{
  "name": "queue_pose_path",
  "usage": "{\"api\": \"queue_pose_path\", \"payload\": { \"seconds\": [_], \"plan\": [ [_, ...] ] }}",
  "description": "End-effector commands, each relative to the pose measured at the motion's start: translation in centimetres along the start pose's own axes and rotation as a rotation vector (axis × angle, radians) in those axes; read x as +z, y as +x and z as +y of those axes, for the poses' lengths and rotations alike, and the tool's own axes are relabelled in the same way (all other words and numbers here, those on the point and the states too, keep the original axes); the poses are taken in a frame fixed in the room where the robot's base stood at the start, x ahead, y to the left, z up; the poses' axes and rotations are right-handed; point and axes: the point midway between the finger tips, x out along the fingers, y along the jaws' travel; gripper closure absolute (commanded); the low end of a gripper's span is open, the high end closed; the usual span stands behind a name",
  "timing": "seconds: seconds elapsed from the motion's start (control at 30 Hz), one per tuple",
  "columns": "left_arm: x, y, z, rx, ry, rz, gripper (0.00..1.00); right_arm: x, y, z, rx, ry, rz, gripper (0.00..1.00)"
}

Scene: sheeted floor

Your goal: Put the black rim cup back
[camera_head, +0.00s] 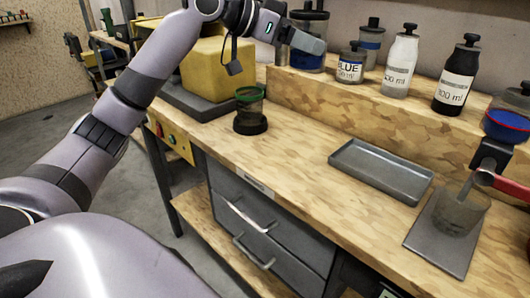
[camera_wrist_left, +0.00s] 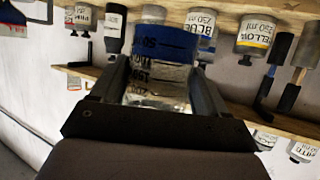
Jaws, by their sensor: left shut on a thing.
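My left gripper (camera_head: 303,40) reaches over the back ledge and is shut on a clear cup (camera_head: 308,62) with a dark rim and blue at its bottom. The left wrist view shows this cup (camera_wrist_left: 165,50) upside down between my fingers (camera_wrist_left: 160,85), with volume marks and a blue band. Its rim end is partly hidden by the gripper. I cannot tell whether its base touches the ledge. My right gripper is not in view.
The wooden ledge (camera_head: 335,108) bears a BLUE jar (camera_head: 351,68), a white bottle (camera_head: 400,65) and a black bottle (camera_head: 456,80). A green-rimmed cup (camera_head: 250,105), an empty grey tray (camera_head: 380,172) and a grey cup (camera_head: 460,212) stand on the bench. The front middle is clear.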

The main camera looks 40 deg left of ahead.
Motion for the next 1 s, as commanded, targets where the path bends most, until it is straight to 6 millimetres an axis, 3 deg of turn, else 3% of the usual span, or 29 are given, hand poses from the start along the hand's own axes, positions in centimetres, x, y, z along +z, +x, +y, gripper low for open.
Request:
{"api": "queue_pose_path", "payload": {
  "seconds": [0.23,0.7,1.0],
  "plan": [
    [1.7,0.7,-0.5,-0.017,-0.010,-0.001,0.66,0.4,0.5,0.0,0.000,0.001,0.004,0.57],
    [12.6,5.1,-0.5,-0.017,-0.010,-0.002,0.66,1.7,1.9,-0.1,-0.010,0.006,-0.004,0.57],
    [15.0,6.2,-0.4,-0.017,-0.008,0.003,0.66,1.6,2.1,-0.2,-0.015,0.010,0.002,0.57]
  ]
}}
